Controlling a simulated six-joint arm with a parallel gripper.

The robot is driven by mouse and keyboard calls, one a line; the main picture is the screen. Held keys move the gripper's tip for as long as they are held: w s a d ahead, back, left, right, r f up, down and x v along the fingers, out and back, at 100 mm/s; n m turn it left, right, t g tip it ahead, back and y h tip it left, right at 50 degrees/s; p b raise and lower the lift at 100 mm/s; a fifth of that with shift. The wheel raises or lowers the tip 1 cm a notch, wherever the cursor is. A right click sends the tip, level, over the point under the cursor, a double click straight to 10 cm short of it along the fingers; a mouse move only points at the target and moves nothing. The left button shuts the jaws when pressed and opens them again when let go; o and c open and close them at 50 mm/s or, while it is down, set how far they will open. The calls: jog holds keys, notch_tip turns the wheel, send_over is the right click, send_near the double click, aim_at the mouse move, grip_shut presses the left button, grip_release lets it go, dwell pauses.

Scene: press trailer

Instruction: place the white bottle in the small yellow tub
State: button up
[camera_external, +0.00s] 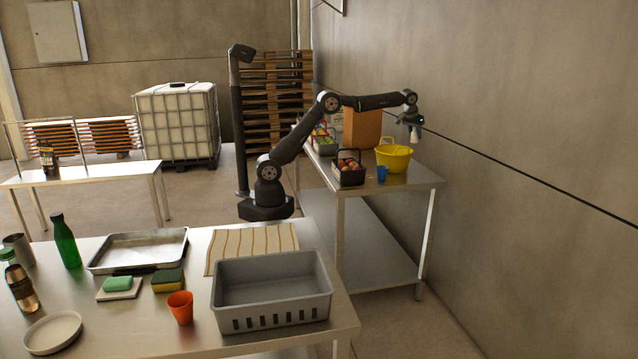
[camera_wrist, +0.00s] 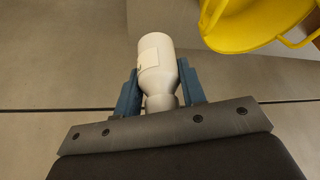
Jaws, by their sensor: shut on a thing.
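The white bottle (camera_wrist: 157,62) is between the blue fingers of my gripper (camera_wrist: 160,95) in the wrist view. My gripper is shut on it. In the external view my gripper (camera_external: 412,121) is above the back table, and the bottle (camera_external: 415,133) hangs below it, small in the picture. The yellow tub (camera_external: 394,158) stands on that table, just below and to the left of the bottle. In the wrist view the tub (camera_wrist: 240,30) is at the upper right, apart from the bottle. Its inside is mostly hidden.
A blue cup (camera_external: 382,173) and a dark basket (camera_external: 349,178) of round items stand left of the tub. A cardboard box (camera_external: 362,127) is behind them. The wall (camera_external: 500,150) is close on the right. A grey bin (camera_external: 271,287) sits on the front table.

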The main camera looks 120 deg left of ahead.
jog(key=s+a+n, duration=0.2)
jog(key=s+a, duration=1.1)
jog(key=s, duration=0.2)
jog(key=shift+w+d+f, duration=0.1)
jog(key=shift+w+f, duration=0.05)
jog(key=shift+f, duration=5.2)
jog(key=shift+w+d+f, duration=0.1)
jog(key=shift+f, duration=5.2)
jog(key=shift+f, duration=0.15)
jog(key=o, duration=1)
jog(key=shift+o, duration=0.2)
jog(key=v, duration=1.2)
jog(key=shift+w+d+g, duration=0.2)
jog(key=shift+w+g, duration=0.05)
jog(key=shift+g, duration=0.05)
